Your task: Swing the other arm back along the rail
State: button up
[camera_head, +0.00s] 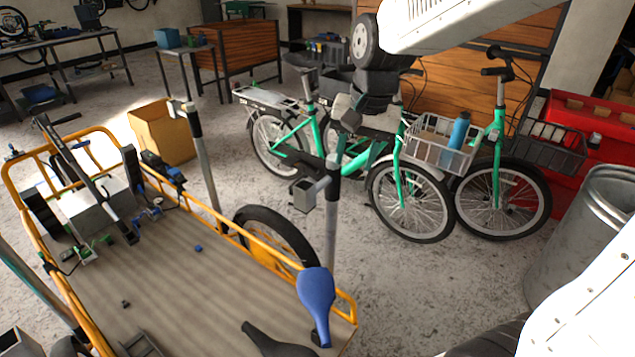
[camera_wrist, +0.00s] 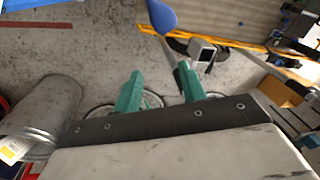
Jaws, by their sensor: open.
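Two upright grey posts with black tops stand along the yellow rail (camera_head: 262,243) of the cargo bed. The block also shows in the wrist view (camera_wrist: 203,48). The farther post (camera_head: 205,165) carries a similar short arm (camera_head: 180,107), also pointing left. My gripper (camera_wrist: 158,78) is open, its two green fingers apart with nothing held between them. In the head view it is hard to separate from the green bikes behind.
A blue saddle (camera_head: 316,292) stands at the bed's near corner. Tools and small parts lie on the wooden bed (camera_head: 190,275). Green bikes (camera_head: 410,195) stand behind the posts. A metal bin (camera_head: 585,240) is at right, and a cardboard box (camera_head: 160,135) beyond the bed.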

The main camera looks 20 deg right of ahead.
aim_at(318, 186)
jog(key=w+a+f+m, duration=0.1)
jog(key=w+f+m, duration=0.1)
jog(key=w+f, duration=0.4)
jog(key=w+a+f+m, duration=0.1)
jog(key=w+f+m, duration=0.25)
jog(key=w, duration=0.45)
jog(key=shift+n, duration=0.45)
jog(key=f, duration=0.2)
jog(key=w+f, duration=0.1)
jog(key=f, duration=0.5)
jog(key=shift+w+a, duration=0.25)
jog(key=shift+w, duration=0.1)
jog(key=shift+c, duration=0.2)
grip_shut()
